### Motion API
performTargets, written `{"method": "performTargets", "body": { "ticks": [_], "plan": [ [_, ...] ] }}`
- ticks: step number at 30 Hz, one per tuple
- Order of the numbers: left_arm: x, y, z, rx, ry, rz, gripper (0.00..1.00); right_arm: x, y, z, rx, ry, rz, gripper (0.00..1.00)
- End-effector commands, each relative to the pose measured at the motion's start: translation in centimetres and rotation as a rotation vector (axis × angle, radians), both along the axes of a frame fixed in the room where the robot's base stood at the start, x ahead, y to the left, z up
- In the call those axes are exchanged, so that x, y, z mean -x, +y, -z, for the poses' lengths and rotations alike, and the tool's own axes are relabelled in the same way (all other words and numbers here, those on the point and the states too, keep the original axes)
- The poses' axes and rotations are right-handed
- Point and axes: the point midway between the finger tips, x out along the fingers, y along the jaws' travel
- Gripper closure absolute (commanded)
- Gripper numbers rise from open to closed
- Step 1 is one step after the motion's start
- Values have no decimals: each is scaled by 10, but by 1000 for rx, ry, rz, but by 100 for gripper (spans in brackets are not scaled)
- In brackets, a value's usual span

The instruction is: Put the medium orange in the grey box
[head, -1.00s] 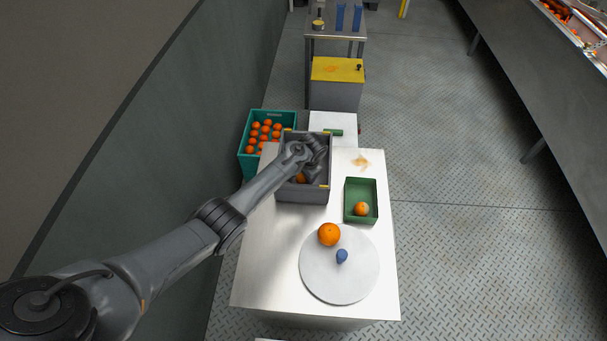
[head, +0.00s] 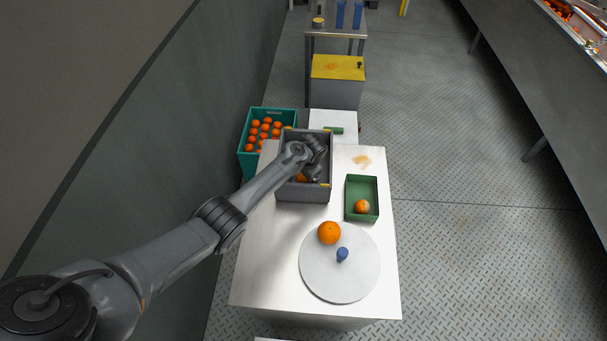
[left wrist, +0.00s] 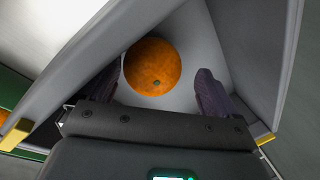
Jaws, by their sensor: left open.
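The grey box (head: 304,195) stands on the white table, towards its far left. My left gripper (left wrist: 152,88) reaches down into it and is open. In the left wrist view an orange (left wrist: 152,62) lies on the box floor just beyond and between the two fingers, with no finger seen touching it. In the head view this orange (head: 302,178) is partly hidden by my arm. A larger orange (head: 329,232) sits on the round white board, and a smaller orange (head: 362,207) lies in the green tray (head: 360,183). My right gripper is not in view.
A blue knob-like object (head: 342,255) stands on the round board (head: 338,285). A teal crate (head: 252,163) of several oranges is beyond the table at the left. A yellow-topped grey bin (head: 338,70) stands farther back. The table's front left is clear.

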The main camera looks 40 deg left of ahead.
Motion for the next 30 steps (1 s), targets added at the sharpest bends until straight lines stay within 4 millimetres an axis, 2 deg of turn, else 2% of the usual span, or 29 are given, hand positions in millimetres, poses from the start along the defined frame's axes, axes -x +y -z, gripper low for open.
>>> {"method": "performTargets", "body": {
  "ticks": [8, 11, 21, 30],
  "plan": [
    [0, -2, -7, 1, 1, 1, 6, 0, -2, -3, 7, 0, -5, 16],
    [1, -4, -18, 1, -1, 1, 6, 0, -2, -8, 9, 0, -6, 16],
    [2, -16, -74, 0, -3, 2, 6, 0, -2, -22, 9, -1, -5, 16],
    [4, -23, -103, 0, -1, 0, 6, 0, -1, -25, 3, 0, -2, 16]
  ]
}}
